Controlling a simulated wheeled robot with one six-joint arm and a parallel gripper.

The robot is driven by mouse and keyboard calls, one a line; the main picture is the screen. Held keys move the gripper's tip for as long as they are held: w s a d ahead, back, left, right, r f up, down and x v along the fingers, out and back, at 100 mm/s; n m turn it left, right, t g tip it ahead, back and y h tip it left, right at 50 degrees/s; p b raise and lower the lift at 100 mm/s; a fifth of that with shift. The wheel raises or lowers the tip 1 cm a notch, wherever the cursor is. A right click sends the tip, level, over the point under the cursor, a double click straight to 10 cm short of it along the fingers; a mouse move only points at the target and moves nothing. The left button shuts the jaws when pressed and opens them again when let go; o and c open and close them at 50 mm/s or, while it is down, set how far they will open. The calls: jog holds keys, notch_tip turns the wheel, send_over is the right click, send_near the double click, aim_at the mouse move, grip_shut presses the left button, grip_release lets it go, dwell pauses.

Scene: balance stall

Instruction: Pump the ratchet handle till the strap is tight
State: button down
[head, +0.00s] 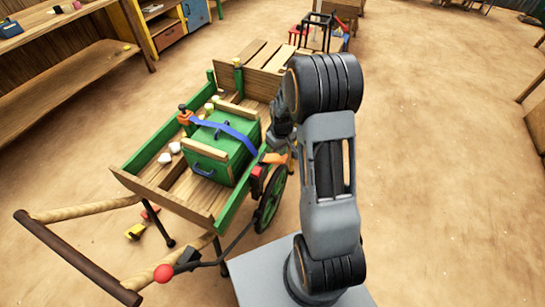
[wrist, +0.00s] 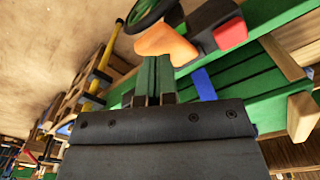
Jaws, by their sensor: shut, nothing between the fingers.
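A blue strap (head: 228,131) runs over a green chest (head: 205,160) on the cart bed; a piece of it shows in the wrist view (wrist: 204,84). At the chest's right side is a dark ratchet with a red end (head: 257,171), also in the wrist view (wrist: 230,33). An orange part (head: 274,158), probably its handle, sticks out beside it and shows large in the wrist view (wrist: 165,43). My gripper (wrist: 153,60) is shut and empty, its fingertips close to the orange part; I cannot tell whether they touch. My arm partly hides the gripper in the head view.
The wooden cart (head: 160,183) has green rails, a spoked wheel (head: 269,198) and wooden pull shafts at the front. A rod with a red ball (head: 163,273) sticks out near it. Shelves (head: 60,75) stand at the left.

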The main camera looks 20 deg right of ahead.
jog(key=shift+r, duration=0.15)
jog(key=shift+r+p, duration=1.9)
jog(key=shift+r, duration=0.5)
jog(key=shift+s+m, duration=0.1)
jog(key=shift+m, duration=0.2)
jog(key=shift+s+a+f+m+g, duration=0.15)
jog(key=shift+s+f+m+g, duration=0.05)
jog(key=shift+s, duration=0.25)
jog(key=shift+s+a+f+m+g, duration=0.1)
jog(key=shift+s+f+m+g, duration=0.1)
jog(key=shift+s, duration=0.25)
jog(key=s+a+r+t+p, duration=0.1)
jog(key=s+a+r, duration=0.2)
jog(key=r, duration=0.5)
jog(key=s+a+r+t+p, duration=0.2)
jog(key=s+a+r, duration=0.1)
jog(key=s+r, duration=0.3)
jog(key=s+a+r+m+t+p, duration=0.1)
jog(key=s+r, duration=0.4)
jog(key=r, duration=0.5)
jog(key=shift+a+p, duration=0.45)
jog(key=shift+a, duration=0.65)
